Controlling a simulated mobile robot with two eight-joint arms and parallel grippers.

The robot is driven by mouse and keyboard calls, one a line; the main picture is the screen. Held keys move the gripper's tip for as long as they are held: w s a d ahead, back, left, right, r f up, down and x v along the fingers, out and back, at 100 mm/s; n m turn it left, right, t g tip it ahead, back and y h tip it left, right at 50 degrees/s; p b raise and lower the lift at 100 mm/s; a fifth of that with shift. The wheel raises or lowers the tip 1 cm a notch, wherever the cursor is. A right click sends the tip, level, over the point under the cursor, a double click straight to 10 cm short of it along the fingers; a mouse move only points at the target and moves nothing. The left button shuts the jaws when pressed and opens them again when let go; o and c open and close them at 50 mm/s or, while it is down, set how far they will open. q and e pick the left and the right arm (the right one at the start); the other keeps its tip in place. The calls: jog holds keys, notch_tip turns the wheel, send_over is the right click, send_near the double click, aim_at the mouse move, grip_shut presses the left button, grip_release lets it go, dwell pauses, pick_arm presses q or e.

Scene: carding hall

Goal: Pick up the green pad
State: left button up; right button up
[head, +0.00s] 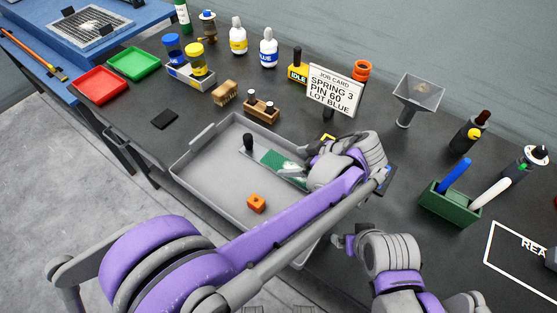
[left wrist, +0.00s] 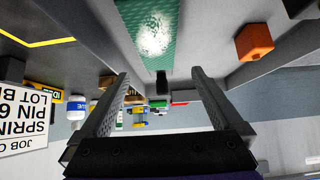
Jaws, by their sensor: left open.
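The green pad (head: 272,159) lies in the grey tray (head: 205,180), with a whitish patch on it; my left arm hides its right end. It also shows at the top of the left wrist view (left wrist: 136,14), beyond the fingers. My left gripper (head: 313,165) is over the tray at the pad's right end. In the left wrist view its two fingers (left wrist: 158,74) are spread with nothing gripped between them. My right gripper (head: 341,241) is low at the tray's right front, and its fingers are too small to judge.
An orange block (head: 256,204) lies in the tray, and a black upright knob (head: 248,142) stands near the pad's left end. Behind the tray are a wooden holder (head: 262,107), a brush (head: 225,92) and the job card (head: 334,90). A green pen box (head: 450,205) stands right.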

aim_at(278, 161)
pick_arm(q)
jog(key=x, duration=0.7)
jog(key=shift+w+d, duration=0.1)
jog(key=shift+w, duration=0.05)
jog(key=shift+r, duration=0.1)
jog(key=c, duration=1.5)
jog(key=shift+c, duration=0.2)
jog(key=shift+r, duration=0.1)
